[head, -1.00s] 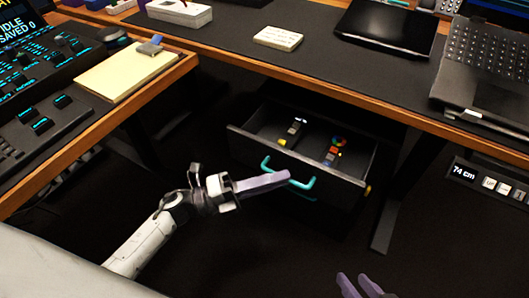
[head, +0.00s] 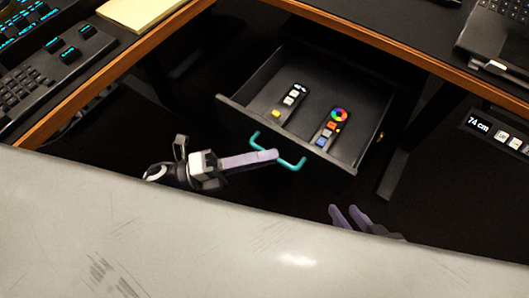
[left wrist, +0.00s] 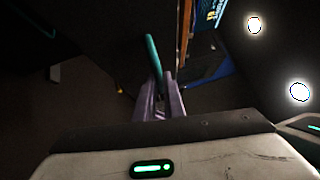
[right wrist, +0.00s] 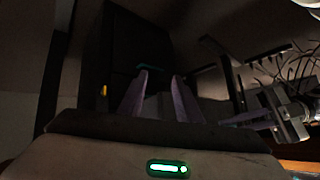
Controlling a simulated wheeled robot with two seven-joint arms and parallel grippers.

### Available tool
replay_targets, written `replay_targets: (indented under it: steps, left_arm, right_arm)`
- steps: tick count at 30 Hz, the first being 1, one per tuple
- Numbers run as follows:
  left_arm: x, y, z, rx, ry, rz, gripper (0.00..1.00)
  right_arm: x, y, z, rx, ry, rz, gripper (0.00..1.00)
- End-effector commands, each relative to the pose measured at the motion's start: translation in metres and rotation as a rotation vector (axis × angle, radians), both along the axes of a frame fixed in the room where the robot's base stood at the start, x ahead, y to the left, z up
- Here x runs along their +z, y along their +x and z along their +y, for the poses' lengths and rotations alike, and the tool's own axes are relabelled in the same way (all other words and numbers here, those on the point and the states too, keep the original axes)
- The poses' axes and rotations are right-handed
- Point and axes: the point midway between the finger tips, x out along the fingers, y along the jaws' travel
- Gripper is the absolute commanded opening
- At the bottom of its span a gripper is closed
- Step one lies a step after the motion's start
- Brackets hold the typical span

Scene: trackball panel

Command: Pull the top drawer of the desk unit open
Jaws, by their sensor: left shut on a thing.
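The top drawer (head: 262,97) of the desk unit stands well open under the desk in the head view. Its inside and two small devices in it show. A teal bar handle (head: 292,164) runs across its front and also shows in the left wrist view (left wrist: 153,55). My left gripper (head: 274,155) is shut on the handle, its purple fingers around the bar. My right gripper (head: 345,212) is apart from the drawer, low and to the right. In the right wrist view its two fingers (right wrist: 158,95) are spread with nothing between them.
In the drawer lie a remote with a coloured wheel (head: 331,127) and a dark device with a yellow button (head: 290,103). The wooden desk edge (head: 335,40) runs above the drawer. A height panel (head: 498,132) reading 74 cm is at the right.

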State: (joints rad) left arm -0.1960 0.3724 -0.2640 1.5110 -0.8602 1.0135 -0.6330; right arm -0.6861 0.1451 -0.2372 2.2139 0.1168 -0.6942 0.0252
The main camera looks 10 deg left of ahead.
Motion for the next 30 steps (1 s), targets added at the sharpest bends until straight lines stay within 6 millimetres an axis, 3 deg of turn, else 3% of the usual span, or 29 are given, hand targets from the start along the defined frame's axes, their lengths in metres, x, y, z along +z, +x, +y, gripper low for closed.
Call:
replay_targets:
  steps: [4, 5, 8, 20, 30]
  left_arm:
    - [0.0, 0.001, 0.001, 0.001, 0.002, 0.0, 0.0]
    - [0.0, 0.001, 0.001, 0.001, 0.002, 0.0, 0.11]
    - [0.0, 0.001, 0.001, 0.001, 0.002, 0.0, 0.28]
    - [-0.002, -0.002, 0.007, 0.001, 0.004, 0.002, 0.28]
    - [-0.01, -0.028, 0.064, 0.002, 0.005, 0.003, 0.28]
  right_arm:
    - [0.0, 0.0, 0.0, 0.0, 0.0, 0.0, 0.31]
    - [0.0, 0.0, 0.0, -0.001, -0.001, 0.0, 0.31]
    - [0.0, 0.0, 0.0, -0.001, 0.0, 0.0, 0.31]
    - [0.0, 0.0, -0.001, -0.001, 0.0, 0.0, 0.31]
    - [0.002, -0.002, -0.001, -0.007, 0.002, -0.006, 0.31]
